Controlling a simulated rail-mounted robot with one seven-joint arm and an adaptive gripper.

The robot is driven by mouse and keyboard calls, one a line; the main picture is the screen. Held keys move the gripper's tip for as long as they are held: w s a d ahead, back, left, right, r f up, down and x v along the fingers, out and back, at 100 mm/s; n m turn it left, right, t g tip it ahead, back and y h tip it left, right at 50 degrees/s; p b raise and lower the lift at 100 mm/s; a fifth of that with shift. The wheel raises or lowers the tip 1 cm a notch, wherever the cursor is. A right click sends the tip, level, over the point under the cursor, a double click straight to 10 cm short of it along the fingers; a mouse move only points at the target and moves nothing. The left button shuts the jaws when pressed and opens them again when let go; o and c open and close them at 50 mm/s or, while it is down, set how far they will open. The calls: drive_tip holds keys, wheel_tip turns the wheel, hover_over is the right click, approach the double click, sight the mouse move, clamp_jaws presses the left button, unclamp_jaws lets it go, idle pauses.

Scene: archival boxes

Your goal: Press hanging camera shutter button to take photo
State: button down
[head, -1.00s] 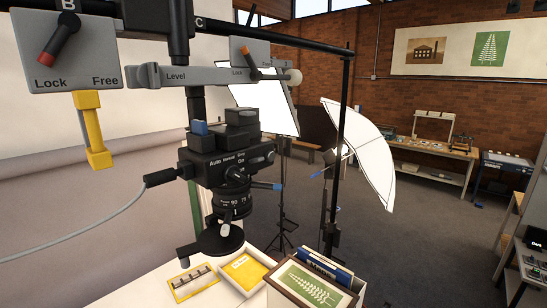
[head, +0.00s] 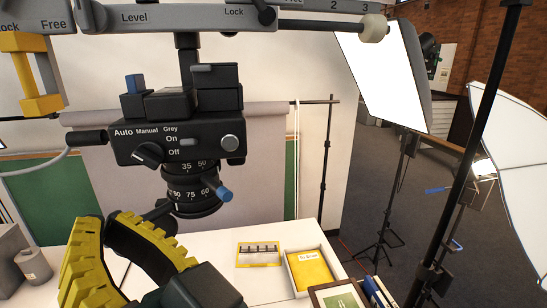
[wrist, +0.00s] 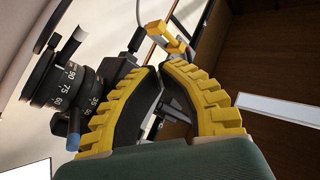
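The hanging camera (head: 180,130) is a black body on a post, lens (head: 190,188) pointing down. Its face carries a dial, an On/Off switch and a round silver knob (head: 229,143). A blue block (head: 135,84) stands on its top left; no label marks it as the shutter button. A blue-tipped lever (head: 222,192) sticks out by the lens. My gripper (head: 98,222), with yellow ribbed fingers, is below and left of the camera, apart from the body. In the wrist view my gripper (wrist: 160,67) has its fingertips together and empty; the lens (wrist: 62,88) is left of it.
A grey bar with Level and Lock marks (head: 180,17) crosses above the camera. A yellow handle (head: 30,75) hangs at the left and a cable joins the camera's left side. Below are a white table (head: 215,245) and a tray with yellow paper (head: 312,270). Lamp stands are right.

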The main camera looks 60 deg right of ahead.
sight(230, 142)
drive_tip(key=s+d+r+m+h+b, duration=0.1)
drive_tip(key=s+d+r+m+b, duration=0.1)
drive_tip(key=s+m, duration=0.2)
drive_tip(key=s+d+r+m+g+h+b, duration=0.1)
drive_tip(key=s+d+r+m+b, duration=0.1)
drive_tip(key=s+m+b, duration=0.1)
drive_tip(key=shift+s+d+r+m, duration=0.2)
drive_tip(key=shift+s+d+m, duration=0.15)
drive_tip(key=shift+s+m, duration=0.45)
drive_tip(key=shift+s, duration=0.2)
drive_tip(key=shift+w+d+p, duration=0.6)
drive_tip(key=shift+w+d, duration=0.85)
drive_tip(key=shift+d, duration=0.2)
drive_tip(key=shift+w+d+p, duration=0.6)
drive_tip(key=shift+w+d, duration=0.85)
drive_tip(key=shift+d, duration=0.2)
drive_tip(key=shift+w+d, duration=0.25)
drive_tip(key=shift+d, duration=0.1)
